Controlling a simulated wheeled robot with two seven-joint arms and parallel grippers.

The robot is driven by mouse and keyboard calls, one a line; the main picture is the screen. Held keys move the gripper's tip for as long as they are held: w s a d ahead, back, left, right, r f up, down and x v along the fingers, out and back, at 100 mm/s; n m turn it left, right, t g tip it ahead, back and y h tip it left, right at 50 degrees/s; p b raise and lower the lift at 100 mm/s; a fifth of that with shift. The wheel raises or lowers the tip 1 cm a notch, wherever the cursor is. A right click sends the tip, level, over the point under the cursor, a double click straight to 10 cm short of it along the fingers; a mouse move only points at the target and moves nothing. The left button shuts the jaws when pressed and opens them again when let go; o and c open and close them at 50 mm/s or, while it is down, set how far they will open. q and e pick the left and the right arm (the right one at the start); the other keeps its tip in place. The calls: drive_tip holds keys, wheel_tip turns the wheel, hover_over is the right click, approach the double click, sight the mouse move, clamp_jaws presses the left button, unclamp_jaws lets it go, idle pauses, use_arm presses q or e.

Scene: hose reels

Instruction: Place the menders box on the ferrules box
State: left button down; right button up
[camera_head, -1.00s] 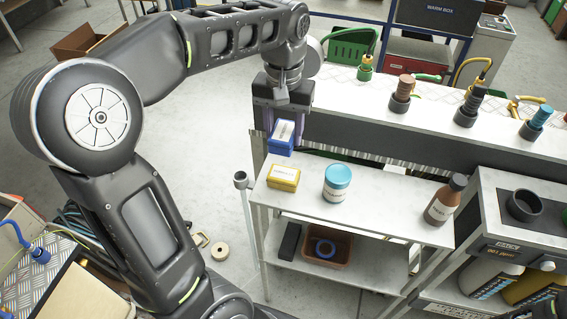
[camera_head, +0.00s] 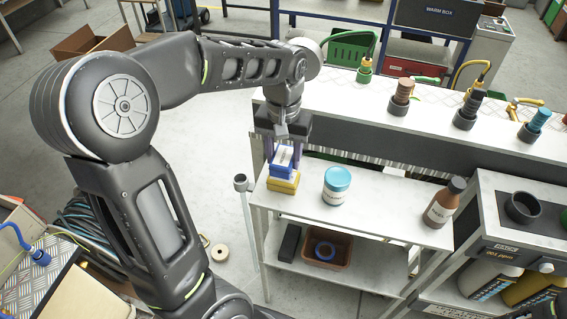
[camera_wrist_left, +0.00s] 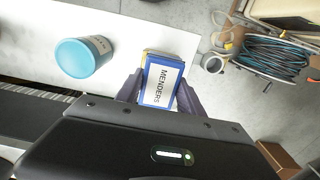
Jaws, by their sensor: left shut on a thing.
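The menders box (camera_head: 282,160) is blue with a white label, and the label reads MENDERS on the box in the left wrist view (camera_wrist_left: 161,84). My left gripper (camera_head: 283,150) is shut on it from above, with a finger on each side (camera_wrist_left: 160,95). The yellow ferrules box (camera_head: 284,184) stands on the small shelf's upper board, directly under the menders box. The two look stacked, in contact or nearly so. In the left wrist view only a thin yellow edge shows behind the blue box. My right gripper is not in view.
A white jar with a turquoise lid (camera_head: 336,186) stands just right of the boxes, and a brown bottle (camera_head: 444,202) farther right. The shelf board (camera_head: 385,205) is clear between them. The long white bench (camera_head: 350,105) with hose fittings runs behind.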

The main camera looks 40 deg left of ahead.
sight(283, 165)
use_arm(q)
drive_tip(key=shift+f, duration=1.5)
drive_tip(key=shift+f, duration=0.2)
drive_tip(key=c, duration=0.7)
unclamp_jaws()
drive_tip(key=shift+r, duration=0.1)
wheel_tip(283, 165, up, 12)
drive_tip(key=shift+r, duration=0.1)
